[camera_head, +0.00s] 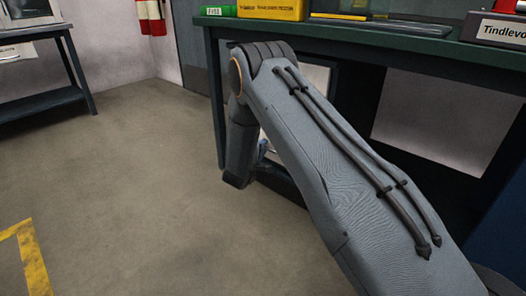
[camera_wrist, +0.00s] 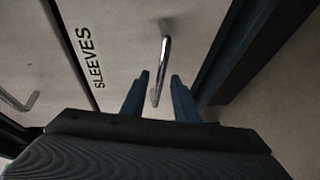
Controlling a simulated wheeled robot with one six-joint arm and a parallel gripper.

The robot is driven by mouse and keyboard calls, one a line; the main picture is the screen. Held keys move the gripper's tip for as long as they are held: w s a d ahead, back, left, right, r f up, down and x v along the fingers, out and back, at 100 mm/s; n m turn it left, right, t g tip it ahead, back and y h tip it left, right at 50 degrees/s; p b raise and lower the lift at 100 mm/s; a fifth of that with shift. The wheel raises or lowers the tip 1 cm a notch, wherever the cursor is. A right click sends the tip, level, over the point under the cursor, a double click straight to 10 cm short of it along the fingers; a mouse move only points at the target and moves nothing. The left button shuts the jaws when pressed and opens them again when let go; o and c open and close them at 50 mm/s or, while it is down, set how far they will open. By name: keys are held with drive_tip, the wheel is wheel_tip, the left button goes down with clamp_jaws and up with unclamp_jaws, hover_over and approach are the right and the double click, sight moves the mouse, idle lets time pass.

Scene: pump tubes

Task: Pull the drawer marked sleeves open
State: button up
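In the wrist view, the drawer marked sleeves (camera_wrist: 118,40) has a pale front with black lettering that reads sideways. Its bar-shaped metal handle (camera_wrist: 165,50) stands out from the front. My gripper (camera_wrist: 161,75) is open, with one finger on each side of the lower end of the handle. A gap shows between the handle and each finger, and I cannot tell how deep the fingers reach. In the head view my arm hides most of the area under the bench, and I cannot make out the gripper or the lettering there.
Another pale front with a metal handle (camera_wrist: 18,100) is at the left in the wrist view. A dark frame edge (camera_wrist: 265,45) runs along the right. In the head view, a green-topped bench (camera_head: 400,48) stands over my arm. The floor (camera_head: 130,190) at left is clear.

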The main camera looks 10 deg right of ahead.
drive_tip(key=shift+w+d+f, duration=0.1)
drive_tip(key=shift+w+d, duration=0.3)
drive_tip(key=shift+w, duration=0.2)
clamp_jaws()
